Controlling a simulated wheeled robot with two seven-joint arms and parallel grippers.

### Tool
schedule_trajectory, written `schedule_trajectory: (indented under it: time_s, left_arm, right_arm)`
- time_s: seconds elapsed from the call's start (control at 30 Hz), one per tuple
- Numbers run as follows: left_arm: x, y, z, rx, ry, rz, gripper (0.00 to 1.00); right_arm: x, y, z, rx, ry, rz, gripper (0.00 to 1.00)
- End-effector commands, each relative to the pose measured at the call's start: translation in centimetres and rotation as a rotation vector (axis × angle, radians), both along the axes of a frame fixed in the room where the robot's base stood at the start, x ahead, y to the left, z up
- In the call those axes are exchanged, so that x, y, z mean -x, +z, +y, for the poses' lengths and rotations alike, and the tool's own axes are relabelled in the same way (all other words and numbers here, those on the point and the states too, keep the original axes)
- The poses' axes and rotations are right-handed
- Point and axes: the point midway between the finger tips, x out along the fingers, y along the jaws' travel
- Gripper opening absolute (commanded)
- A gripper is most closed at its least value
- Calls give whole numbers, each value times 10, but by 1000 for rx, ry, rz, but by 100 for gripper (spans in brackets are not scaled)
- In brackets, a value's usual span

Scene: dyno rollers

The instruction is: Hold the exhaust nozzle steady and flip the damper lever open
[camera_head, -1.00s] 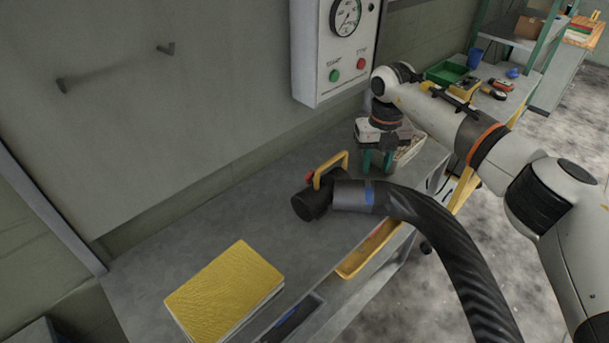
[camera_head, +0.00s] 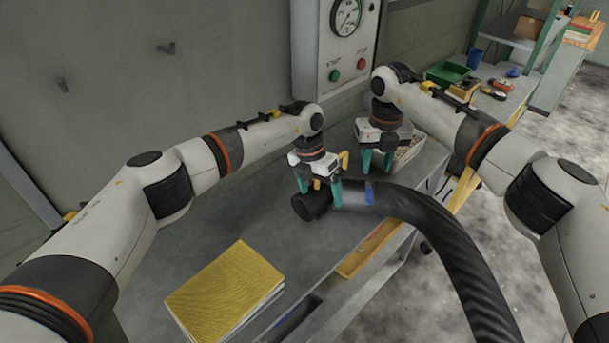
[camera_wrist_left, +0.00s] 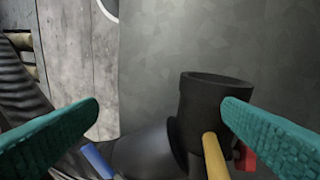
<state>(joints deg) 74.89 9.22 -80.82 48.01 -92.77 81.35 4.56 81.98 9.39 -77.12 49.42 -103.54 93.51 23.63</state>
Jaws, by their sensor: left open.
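The black exhaust nozzle (camera_head: 311,206) lies on the grey bench at the end of a thick ribbed hose (camera_head: 440,225), with a blue band (camera_head: 369,192) behind it. Its yellow damper lever (camera_head: 344,160) is partly hidden behind my left gripper (camera_head: 320,198), which is open just above the nozzle. The left wrist view shows the dark nozzle opening (camera_wrist_left: 212,100), yellow lever (camera_wrist_left: 214,155) and a red part (camera_wrist_left: 247,158) near the right teal finger; contact cannot be told. My right gripper (camera_head: 377,168) is open and empty behind the hose.
A yellow book (camera_head: 226,290) lies at the bench front. A tray (camera_head: 408,150) stands behind my right gripper. A gauge panel (camera_head: 325,60) with green and red buttons hangs on the wall. The bench (camera_head: 190,232) between book and wall is clear.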

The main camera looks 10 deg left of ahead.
Motion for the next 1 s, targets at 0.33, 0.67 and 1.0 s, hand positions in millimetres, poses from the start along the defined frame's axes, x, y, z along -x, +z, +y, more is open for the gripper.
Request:
schedule_trajectory:
  time_s: [0.33, 0.67, 1.0]
  left_arm:
    - [-24, 9, 40, -215, -98, -95, 89]
    - [-23, -51, 38, -211, -95, -92, 89]
    - [-24, -96, 38, -209, -94, -94, 89]
  right_arm:
    - [0, 0, 0, 0, 0, 0, 36]
    - [0, 0, 0, 0, 0, 0, 36]
    - [0, 0, 0, 0, 0, 0, 36]
